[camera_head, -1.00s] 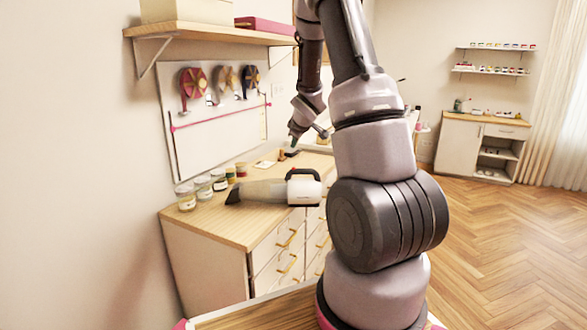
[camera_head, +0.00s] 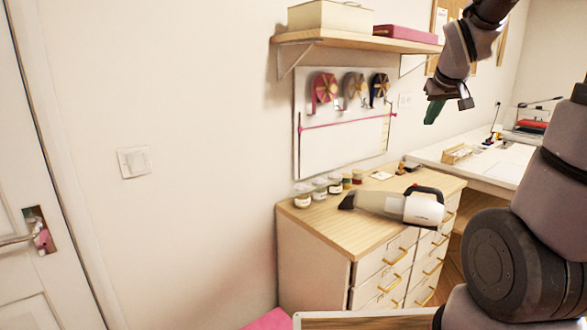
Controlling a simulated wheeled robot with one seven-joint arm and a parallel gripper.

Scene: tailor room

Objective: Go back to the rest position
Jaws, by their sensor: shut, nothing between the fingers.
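My gripper (camera_head: 435,108) is at the upper right, raised in the air above the wooden-topped drawer cabinet (camera_head: 325,230). Its dark green tip points down and looks shut, with nothing held. The upper arm hangs in from the top right, and my arm's lower links fill the right edge. The gripper is apart from the cabinet and everything on it.
A wall shelf (camera_head: 355,40) with boxes juts out left of the gripper. A white desk (camera_head: 490,165) stands behind. A door (camera_head: 30,180) is at far left.

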